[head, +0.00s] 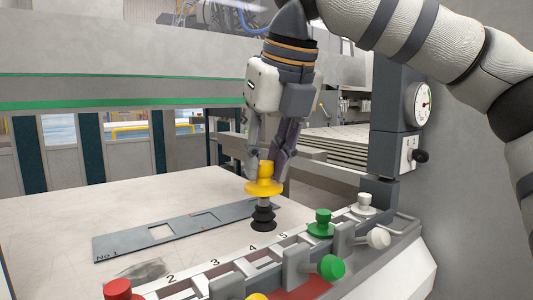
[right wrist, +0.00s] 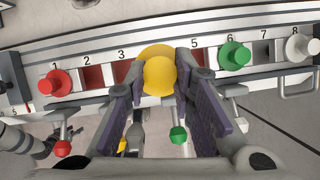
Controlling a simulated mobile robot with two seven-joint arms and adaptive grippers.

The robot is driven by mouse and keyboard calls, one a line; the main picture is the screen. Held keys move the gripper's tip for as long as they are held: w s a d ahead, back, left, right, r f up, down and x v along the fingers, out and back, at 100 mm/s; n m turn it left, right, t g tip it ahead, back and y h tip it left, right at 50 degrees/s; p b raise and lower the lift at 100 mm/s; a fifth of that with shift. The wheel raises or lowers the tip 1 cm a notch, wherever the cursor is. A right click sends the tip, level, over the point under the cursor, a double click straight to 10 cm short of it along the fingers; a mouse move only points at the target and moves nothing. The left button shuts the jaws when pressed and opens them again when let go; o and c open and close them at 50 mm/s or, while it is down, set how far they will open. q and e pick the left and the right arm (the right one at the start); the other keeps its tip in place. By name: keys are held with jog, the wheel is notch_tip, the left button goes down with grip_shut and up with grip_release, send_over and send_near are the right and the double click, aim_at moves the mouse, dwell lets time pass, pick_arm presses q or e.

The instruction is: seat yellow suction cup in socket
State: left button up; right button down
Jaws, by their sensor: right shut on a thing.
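The yellow suction cup (head: 264,188) has a yellow flanged top and a black bellows below. My right gripper (head: 266,168) is shut on its top and holds it upright. In the right wrist view the yellow cup (right wrist: 159,73) is between the fingers and covers the rack near number 4, between 3 and 5. The socket rack (head: 205,279) has numbered places. In the head view the bellows shows just beyond the rack's number strip; I cannot tell its height or whether it touches anything. The socket under it is hidden. My left gripper is not in view.
A red cup (right wrist: 55,83) sits at 1, a green cup (right wrist: 234,55) at 6 and a white cup (right wrist: 301,47) at 8. Levers with coloured knobs, one green (head: 331,267), line the rack's near side. A grey plate (head: 180,229) lies on the table behind.

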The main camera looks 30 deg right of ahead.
aim_at(270, 213)
jog(key=shift+f, duration=5.3)
jog(key=c, duration=1.3)
grip_release()
jog(key=shift+r, duration=0.1)
jog(key=v, duration=1.2)
